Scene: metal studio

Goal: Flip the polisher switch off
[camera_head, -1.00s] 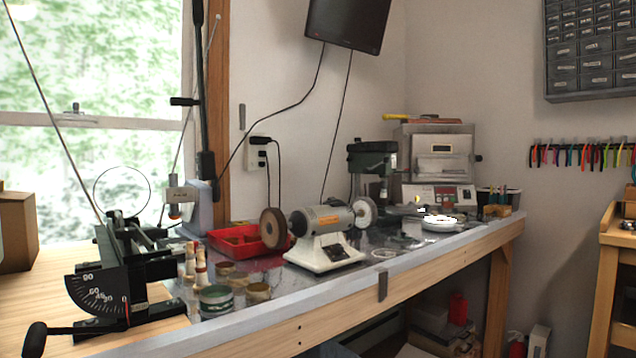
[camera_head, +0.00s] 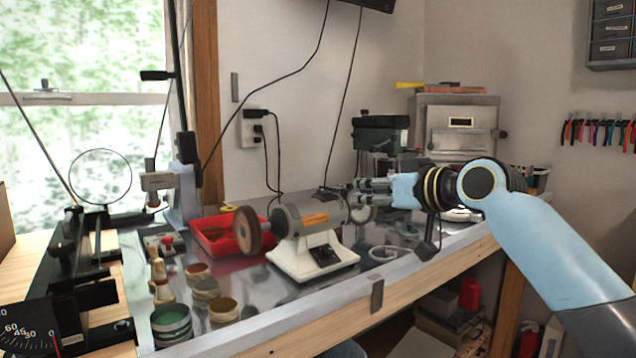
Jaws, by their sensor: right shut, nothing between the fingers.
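The polisher (camera_head: 311,223) is a grey motor on a white base, standing on the workbench with a brown wheel (camera_head: 247,230) on its left end. A dark switch plate (camera_head: 323,256) is on the front of its white base; the switch position is too small to tell. My right gripper (camera_head: 360,190) comes in from the right on its light blue arm. It is shut and empty, pointing left, at the right end of the polisher motor and above the switch. It partly hides the polisher's right wheel (camera_head: 361,213). I cannot tell whether it touches the polisher. My left gripper is not in view.
A red tray (camera_head: 226,246) lies behind the brown wheel. Several small round pots, including a green one (camera_head: 171,322), stand at the front left. A drill press (camera_head: 380,133) and a grey kiln (camera_head: 457,125) stand behind my right arm. The bench's front edge (camera_head: 377,294) runs below the polisher.

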